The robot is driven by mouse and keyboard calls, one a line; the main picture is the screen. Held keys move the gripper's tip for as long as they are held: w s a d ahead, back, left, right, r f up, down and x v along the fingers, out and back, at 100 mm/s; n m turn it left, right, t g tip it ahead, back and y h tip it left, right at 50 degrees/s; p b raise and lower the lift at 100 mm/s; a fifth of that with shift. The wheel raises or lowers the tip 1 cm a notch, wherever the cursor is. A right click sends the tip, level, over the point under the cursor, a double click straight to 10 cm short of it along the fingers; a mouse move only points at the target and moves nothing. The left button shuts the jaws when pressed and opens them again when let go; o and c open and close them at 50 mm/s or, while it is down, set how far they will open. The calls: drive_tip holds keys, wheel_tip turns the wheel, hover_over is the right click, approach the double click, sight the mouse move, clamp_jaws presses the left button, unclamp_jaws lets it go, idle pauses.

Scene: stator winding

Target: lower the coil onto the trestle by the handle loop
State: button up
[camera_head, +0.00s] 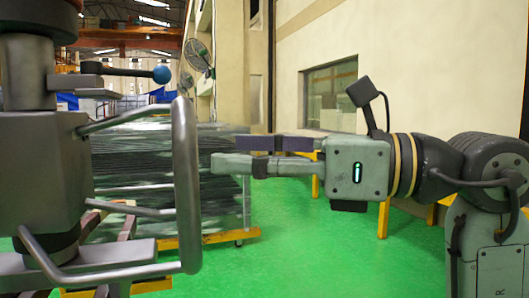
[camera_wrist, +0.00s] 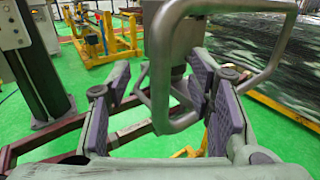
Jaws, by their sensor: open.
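A grey tubular handle loop (camera_head: 187,180) stands upright on a grey metal housing (camera_head: 38,175) at the left of the head view. My gripper (camera_head: 232,156) is open just right of the loop and points toward it, with a small gap in that view. In the wrist view, the loop (camera_wrist: 160,90) shows between and beyond the spread purple-padded fingers of my gripper (camera_wrist: 163,100), which do not clamp it. A dark red beam frame (camera_wrist: 45,143) stands low beneath the loop; I cannot tell whether it is the trestle. I cannot pick out the coil with certainty.
A tall dark glossy stack (camera_head: 215,190) stands behind the loop, with a yellow rail (camera_head: 220,237) at its foot. A lever with a blue knob (camera_head: 161,74) juts above the loop. Yellow stands (camera_wrist: 105,42) are farther back. Green floor is clear at centre.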

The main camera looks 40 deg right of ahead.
sight(197, 156)
drive_tip(key=p+x, duration=0.1)
drive_tip(key=x, duration=0.7)
drive_tip(key=shift+c, duration=0.6)
clamp_jaws()
idle(0.8)
idle(0.8)
